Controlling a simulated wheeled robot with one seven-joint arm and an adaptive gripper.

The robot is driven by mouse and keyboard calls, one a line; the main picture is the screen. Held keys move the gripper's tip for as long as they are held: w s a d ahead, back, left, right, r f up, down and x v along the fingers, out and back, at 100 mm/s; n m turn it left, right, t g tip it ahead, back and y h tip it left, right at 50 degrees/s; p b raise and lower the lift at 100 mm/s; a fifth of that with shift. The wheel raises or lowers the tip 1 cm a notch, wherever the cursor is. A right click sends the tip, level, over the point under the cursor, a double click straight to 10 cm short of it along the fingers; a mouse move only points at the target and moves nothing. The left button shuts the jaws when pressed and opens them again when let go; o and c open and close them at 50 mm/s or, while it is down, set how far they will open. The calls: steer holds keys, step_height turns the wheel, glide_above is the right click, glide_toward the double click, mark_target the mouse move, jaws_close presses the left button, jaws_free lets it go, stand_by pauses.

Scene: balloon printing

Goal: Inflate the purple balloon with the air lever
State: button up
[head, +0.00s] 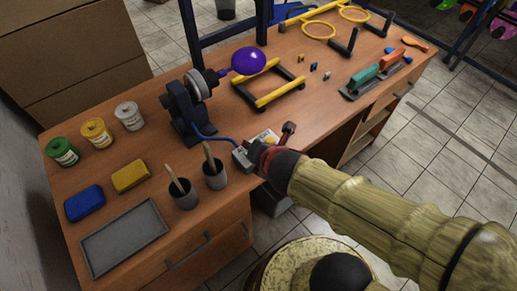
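The purple balloon (248,61) looks rounded and sits on the nozzle of a dark pump machine (188,108), at the back middle of the table in the head view. A blue hose runs from the machine to a small grey control box (241,160) near the table's front edge. A short lever with a dark knob (289,127) stands up just beyond my wrist, beside the box. My gripper (259,150) is at the box, mostly hidden behind its own wrist. I cannot tell whether its fingers touch the box or the lever, or whether they are open.
The wooden table (110,185) also holds several paint jars (96,132), blue and yellow sponges (130,176), a grey tray (124,238) and two cups with brushes (183,193) left of my gripper. A yellow-barred frame (280,94) lies behind it. Squeegees (380,68) lie at right.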

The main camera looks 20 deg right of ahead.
steer(key=a+v, duration=0.1)
steer(key=v, duration=1)
steer(key=shift+s+d+r, duration=0.25)
steer(key=shift+d+r, duration=0.05)
steer(key=shift+d, duration=0.15)
stand_by(6.5)
